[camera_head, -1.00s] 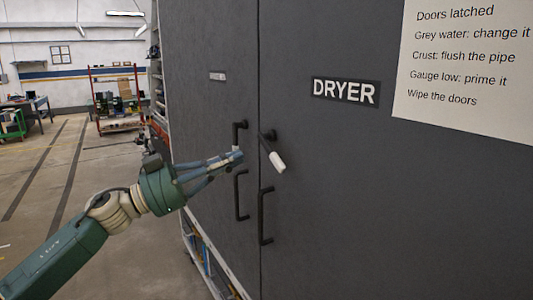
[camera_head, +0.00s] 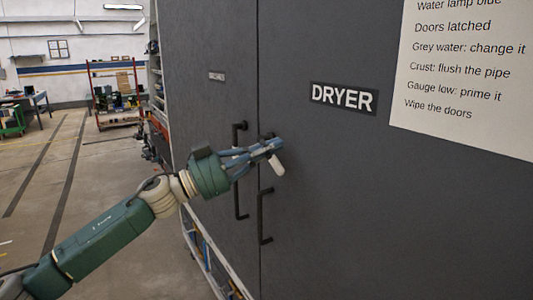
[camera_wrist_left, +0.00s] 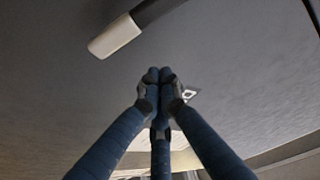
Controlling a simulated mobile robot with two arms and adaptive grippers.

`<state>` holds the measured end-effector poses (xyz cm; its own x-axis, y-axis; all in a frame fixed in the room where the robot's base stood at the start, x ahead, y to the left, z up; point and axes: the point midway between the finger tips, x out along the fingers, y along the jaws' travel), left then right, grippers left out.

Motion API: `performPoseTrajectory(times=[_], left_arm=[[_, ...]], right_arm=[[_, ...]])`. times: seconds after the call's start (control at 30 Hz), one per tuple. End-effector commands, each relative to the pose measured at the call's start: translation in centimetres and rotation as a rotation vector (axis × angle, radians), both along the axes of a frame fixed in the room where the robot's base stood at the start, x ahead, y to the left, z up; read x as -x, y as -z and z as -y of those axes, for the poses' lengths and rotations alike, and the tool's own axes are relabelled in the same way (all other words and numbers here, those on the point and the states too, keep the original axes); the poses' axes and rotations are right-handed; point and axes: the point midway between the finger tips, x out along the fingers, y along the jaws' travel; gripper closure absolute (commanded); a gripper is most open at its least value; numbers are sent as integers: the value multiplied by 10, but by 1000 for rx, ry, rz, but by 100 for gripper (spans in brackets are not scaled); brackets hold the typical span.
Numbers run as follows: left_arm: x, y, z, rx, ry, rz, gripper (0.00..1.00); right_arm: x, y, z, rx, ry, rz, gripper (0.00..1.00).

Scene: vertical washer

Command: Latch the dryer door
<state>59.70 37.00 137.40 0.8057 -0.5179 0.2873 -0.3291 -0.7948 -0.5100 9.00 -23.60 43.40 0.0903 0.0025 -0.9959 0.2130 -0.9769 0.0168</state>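The dryer door (camera_head: 400,210) is the large dark grey panel on the right, under the "DRYER" label (camera_head: 343,97). Its latch lever with a white grip (camera_head: 279,165) points down and to the right from a pivot near the door's left edge. My left gripper (camera_head: 276,146) is in front of the lever and hides its upper part. In the left wrist view the white grip (camera_wrist_left: 115,37) is up and left of my fingertips, apart from them. The fingers are together with nothing between them. My right gripper is not in view.
The dryer door's black pull handle (camera_head: 264,216) is below the lever. The neighbouring left door (camera_head: 215,120) has a black latch (camera_head: 239,127) and a pull handle, partly hidden by my arm. A paper notice (camera_head: 465,75) hangs at upper right. Open floor lies to the left.

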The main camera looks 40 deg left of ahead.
Motion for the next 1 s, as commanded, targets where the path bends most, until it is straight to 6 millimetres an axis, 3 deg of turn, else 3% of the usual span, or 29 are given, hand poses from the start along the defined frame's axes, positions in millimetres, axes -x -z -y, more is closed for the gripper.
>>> performPoseTrajectory(times=[0.1, 0.3, 1.0], left_arm=[[-4, 17, -11, 10, -5, -7, 100], [-6, 30, -16, 6, -2, -6, 100], [-7, 37, -18, -48, -2, 16, 100]], right_arm=[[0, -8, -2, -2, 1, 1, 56], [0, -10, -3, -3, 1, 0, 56], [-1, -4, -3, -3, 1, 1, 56]])
